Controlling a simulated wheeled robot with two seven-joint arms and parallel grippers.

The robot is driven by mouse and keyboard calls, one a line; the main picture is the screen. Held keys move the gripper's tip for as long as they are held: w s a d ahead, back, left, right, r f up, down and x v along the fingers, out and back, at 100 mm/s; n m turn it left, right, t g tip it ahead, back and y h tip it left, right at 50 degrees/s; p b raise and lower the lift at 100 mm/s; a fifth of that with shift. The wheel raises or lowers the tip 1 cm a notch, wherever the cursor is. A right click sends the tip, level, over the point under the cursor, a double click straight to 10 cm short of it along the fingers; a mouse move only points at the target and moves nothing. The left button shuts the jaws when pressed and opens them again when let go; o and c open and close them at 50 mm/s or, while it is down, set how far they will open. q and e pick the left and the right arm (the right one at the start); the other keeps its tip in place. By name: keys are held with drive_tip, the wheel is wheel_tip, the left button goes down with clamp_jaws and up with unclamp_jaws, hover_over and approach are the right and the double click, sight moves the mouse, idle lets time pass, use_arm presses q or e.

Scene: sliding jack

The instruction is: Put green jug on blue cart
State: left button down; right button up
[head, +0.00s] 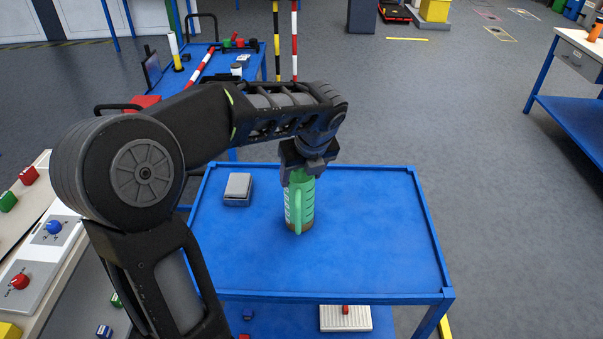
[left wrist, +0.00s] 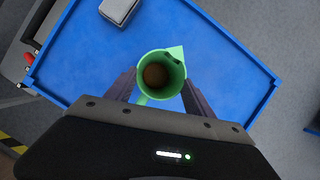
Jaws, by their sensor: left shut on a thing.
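The green jug (head: 299,207) is upright over the middle of the blue cart (head: 370,225). Its base looks to be at or very near the cart top; I cannot tell if it touches. My left gripper (head: 303,172) comes down from above and is shut on the jug near its top. In the left wrist view the jug (left wrist: 161,75) shows from above between the two fingers (left wrist: 158,95), with a brown inside bottom. The cart's blue top (left wrist: 95,55) lies below it. My right gripper is not in view.
A small grey box (head: 238,188) stands on the cart to the left of the jug; it also shows in the left wrist view (left wrist: 119,10). The cart's right side is clear. A white tray (head: 345,318) is on the lower shelf. Another blue table (head: 205,75) stands behind.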

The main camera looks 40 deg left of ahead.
use_arm(q)
drive_tip(key=shift+f, duration=0.15)
drive_tip(key=shift+c, duration=1.9)
unclamp_jaws()
drive_tip(key=v, duration=1.2)
drive_tip(key=shift+r, duration=0.25)
drive_tip(key=shift+w+f, duration=0.1)
